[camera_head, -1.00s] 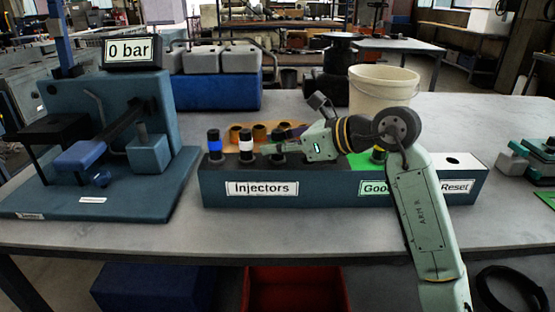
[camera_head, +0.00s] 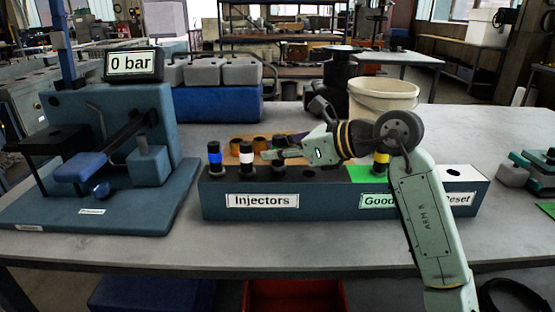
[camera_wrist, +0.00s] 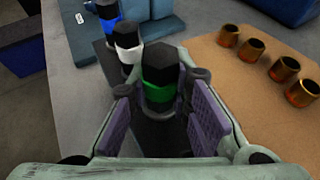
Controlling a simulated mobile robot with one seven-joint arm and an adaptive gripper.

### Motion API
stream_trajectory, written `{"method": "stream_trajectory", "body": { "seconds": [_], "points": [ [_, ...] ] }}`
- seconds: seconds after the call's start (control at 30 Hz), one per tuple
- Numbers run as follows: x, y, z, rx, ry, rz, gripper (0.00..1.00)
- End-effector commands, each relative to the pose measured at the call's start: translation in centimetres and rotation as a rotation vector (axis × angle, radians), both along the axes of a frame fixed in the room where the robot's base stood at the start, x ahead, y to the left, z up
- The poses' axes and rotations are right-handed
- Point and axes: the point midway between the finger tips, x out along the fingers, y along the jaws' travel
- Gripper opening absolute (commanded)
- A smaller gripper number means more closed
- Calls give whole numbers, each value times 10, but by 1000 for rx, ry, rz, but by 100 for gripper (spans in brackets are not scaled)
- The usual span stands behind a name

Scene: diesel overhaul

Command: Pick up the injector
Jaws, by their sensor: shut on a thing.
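The green-banded injector (camera_wrist: 160,92) stands between the purple pads of my gripper (camera_wrist: 165,105) in the wrist view. My gripper (camera_head: 274,153) is shut on it at the rack in the head view. There the fingers hide its upper part and its dark lower part (camera_head: 278,171) shows just below them. I cannot tell whether it is clear of its hole. A blue-banded injector (camera_head: 214,156) and a white-banded injector (camera_head: 246,158) stand to the left in the same rack (camera_head: 330,202).
The blue test stand (camera_head: 150,118) with a "0 bar" display is at the left. Several brass cups (camera_wrist: 285,69) sit on an orange-brown board (camera_wrist: 238,70) behind the rack. A cream bucket (camera_head: 383,98) stands behind my arm. The bench front is clear.

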Motion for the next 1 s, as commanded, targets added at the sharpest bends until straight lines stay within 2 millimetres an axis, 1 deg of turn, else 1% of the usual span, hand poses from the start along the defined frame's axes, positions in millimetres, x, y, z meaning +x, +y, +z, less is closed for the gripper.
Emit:
{"method": "stream_trajectory", "body": {
  "seconds": [0.17, 0.37, 0.7, 0.83, 1.0],
  "points": [
    [0, 1, 28, -3, -5, 0, 0],
    [-1, 1, 66, -2, -5, 1, 0],
    [0, 1, 137, -1, -4, -1, 0],
    [0, 1, 155, 1, -3, 1, 0],
    [0, 1, 165, 1, -2, 0, 0]
  ]
}}
